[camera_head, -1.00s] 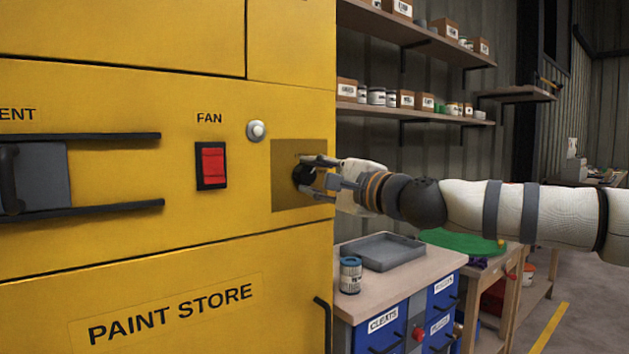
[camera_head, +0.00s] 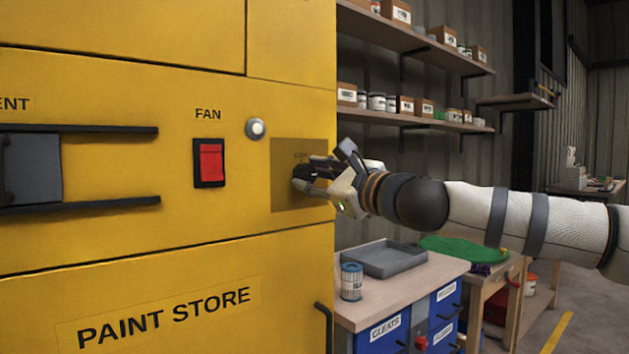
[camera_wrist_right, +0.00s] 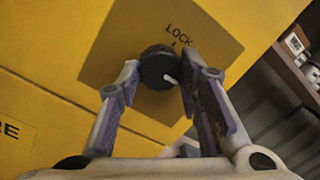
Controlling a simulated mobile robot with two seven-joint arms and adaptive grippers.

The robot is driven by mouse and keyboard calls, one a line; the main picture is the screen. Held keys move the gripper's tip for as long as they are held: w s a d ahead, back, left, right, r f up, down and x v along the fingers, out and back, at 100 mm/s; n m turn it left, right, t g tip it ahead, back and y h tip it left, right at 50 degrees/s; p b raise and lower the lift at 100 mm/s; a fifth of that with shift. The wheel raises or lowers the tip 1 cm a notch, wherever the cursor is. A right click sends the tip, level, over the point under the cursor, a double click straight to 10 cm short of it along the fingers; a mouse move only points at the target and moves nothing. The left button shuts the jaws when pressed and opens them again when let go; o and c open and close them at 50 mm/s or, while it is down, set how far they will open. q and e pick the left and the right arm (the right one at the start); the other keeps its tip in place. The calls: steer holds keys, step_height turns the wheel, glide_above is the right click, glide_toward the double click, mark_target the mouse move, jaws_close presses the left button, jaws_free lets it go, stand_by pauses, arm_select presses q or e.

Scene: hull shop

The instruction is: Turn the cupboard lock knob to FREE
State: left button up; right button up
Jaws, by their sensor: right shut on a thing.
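The dark round lock knob (camera_wrist_right: 158,68) sits on a brownish square plate (camera_wrist_right: 205,45) on the yellow cupboard (camera_head: 120,255). The plate also shows in the head view (camera_head: 285,200). A pale mark is on the knob's face, at its lower right in the wrist view. The word LOCK and a small arrow stand above the knob; I see no FREE label. My right gripper (camera_wrist_right: 160,85) is shut on the knob, one finger on either side, and is rolled relative to the plate. In the head view my right gripper (camera_head: 312,180) hides most of the knob. My left gripper is not in view.
A red FAN switch (camera_head: 210,163) and a round white button (camera_head: 256,128) are left of the plate. A dark-railed vent slider (camera_head: 32,170) is further left.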

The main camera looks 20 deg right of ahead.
stand_by(0.4)
steer(key=o, duration=1.2)
steer(key=shift+c, duration=0.2)
steer(key=v, duration=1.2)
